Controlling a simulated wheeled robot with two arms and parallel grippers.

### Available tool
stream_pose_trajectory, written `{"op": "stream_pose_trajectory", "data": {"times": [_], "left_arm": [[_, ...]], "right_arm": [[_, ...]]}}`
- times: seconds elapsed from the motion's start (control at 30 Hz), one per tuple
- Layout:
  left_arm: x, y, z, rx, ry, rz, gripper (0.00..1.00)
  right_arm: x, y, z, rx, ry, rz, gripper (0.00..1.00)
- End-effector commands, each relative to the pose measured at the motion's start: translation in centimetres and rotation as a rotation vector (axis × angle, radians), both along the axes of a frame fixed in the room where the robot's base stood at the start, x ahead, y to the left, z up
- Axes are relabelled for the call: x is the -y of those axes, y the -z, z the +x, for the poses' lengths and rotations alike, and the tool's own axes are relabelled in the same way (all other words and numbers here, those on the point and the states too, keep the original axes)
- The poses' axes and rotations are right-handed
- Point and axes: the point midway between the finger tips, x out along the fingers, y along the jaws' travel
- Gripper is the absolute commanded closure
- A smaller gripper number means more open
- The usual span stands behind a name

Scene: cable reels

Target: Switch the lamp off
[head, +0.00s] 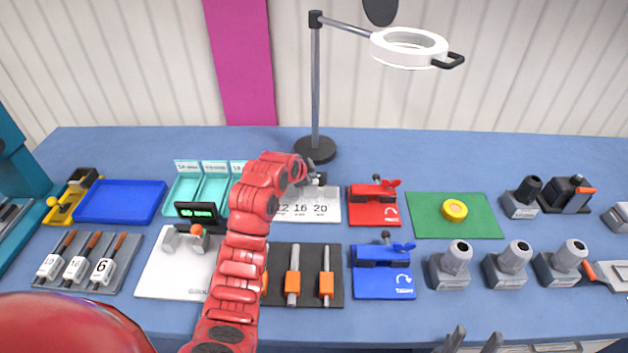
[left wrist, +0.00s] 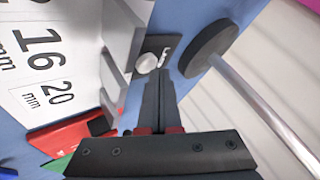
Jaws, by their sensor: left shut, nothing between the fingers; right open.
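The lamp stands at the back of the table, with a dark round base (head: 315,150), a grey pole and a white ring head (head: 408,47) whose underside looks bright. In the left wrist view the base (left wrist: 207,50) is right of the fingers. Beside it lies a small dark plate (left wrist: 172,46) with a pale round knob (left wrist: 147,63). My left gripper (head: 312,181) is shut and empty, its tips (left wrist: 162,76) close to the knob; I cannot tell whether they touch. My right gripper (head: 474,342) is open at the bottom edge.
A white board marked 12, 16, 20 (head: 302,211) lies just in front of the left gripper. Red (head: 374,211) and blue (head: 382,284) devices and a green mat (head: 425,217) are to the right. Bare blue table (head: 440,160) shows right of the lamp base.

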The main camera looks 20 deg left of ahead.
Motion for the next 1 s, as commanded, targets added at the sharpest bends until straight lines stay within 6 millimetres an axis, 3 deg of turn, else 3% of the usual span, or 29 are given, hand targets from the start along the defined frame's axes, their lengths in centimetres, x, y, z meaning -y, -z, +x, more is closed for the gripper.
{"op": "stream_pose_trajectory", "data": {"times": [1.0], "left_arm": [[0.0, 0.9, 0.0, -0.001, 0.000, 0.000, 1.00]], "right_arm": [[0.0, 1.1, 0.0, 0.000, 0.000, 0.000, 0.50]]}}
